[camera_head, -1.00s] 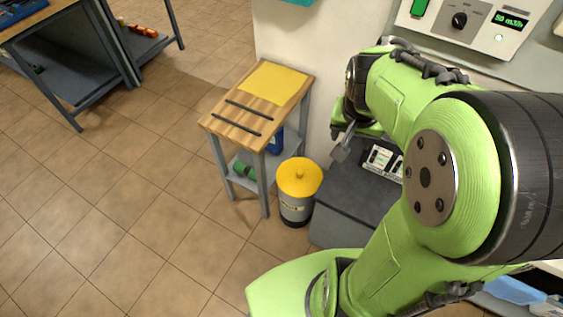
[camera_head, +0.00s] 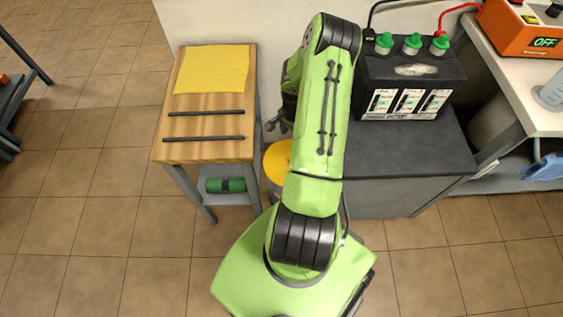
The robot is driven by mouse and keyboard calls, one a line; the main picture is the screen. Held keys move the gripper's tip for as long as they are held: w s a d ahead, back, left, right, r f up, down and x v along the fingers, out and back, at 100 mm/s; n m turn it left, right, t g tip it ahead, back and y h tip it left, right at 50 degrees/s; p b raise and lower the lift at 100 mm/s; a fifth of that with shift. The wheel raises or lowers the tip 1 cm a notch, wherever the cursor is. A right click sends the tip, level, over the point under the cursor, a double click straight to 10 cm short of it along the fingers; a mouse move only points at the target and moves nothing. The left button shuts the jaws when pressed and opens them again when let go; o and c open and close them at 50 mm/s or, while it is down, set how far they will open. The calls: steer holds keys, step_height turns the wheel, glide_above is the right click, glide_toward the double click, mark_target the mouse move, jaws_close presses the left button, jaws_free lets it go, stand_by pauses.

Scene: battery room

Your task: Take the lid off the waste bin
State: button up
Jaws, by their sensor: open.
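The yellow lid (camera_head: 275,164) of the waste bin shows between the wooden-topped table and the dark bench. My arm covers its right side, and most of the bin body below is hidden. The lid appears to be on the bin. My gripper (camera_head: 276,126) is just beyond the lid in the picture, beside the right edge of the wooden table. It is small and partly hidden behind my arm. It is open, and I see nothing held in it.
The wooden table (camera_head: 200,150) at left holds a yellow cloth (camera_head: 212,69) and two dark bars. A green roll (camera_head: 225,185) lies on its lower shelf. A dark bench (camera_head: 400,160) at right carries a black battery (camera_head: 412,82) with green caps.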

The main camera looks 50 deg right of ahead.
step_height(320, 180, down, 14)
steer(key=b, duration=0.5)
steer(key=shift+s+f, duration=0.1)
steer(key=shift+f, duration=0.1)
steer(key=shift+r, duration=0.1)
steer(key=shift+c, duration=0.5)
jaws_close()
